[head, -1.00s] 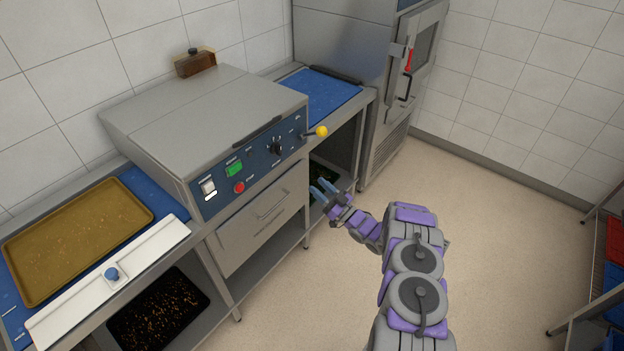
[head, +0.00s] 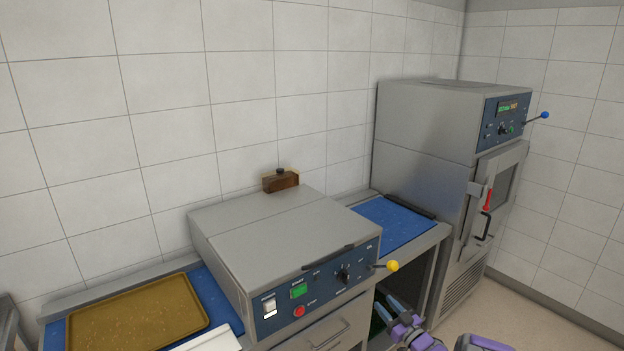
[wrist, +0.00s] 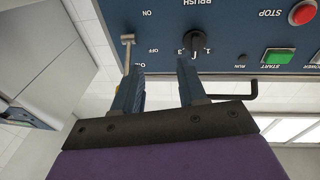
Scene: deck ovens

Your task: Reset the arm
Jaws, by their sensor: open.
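My gripper (head: 396,311) is at the bottom of the head view, in front of the grey machine with the blue control panel. Its two blue fingers are apart and nothing is between them. In the wrist view my gripper (wrist: 160,85) shows open and empty, with the fingers pointing at the panel (wrist: 225,25). A black knob (wrist: 195,45) and a lever shaft (wrist: 128,55) appear beyond the fingertips. Contact with the panel cannot be seen.
The machine (head: 285,240) has a yellow-knobbed lever (head: 392,266) sticking out at its right. A brown tray (head: 140,318) lies on the blue left surface. A tall steel cabinet (head: 425,125) with a red-handled door stands at right. Floor shows at lower right.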

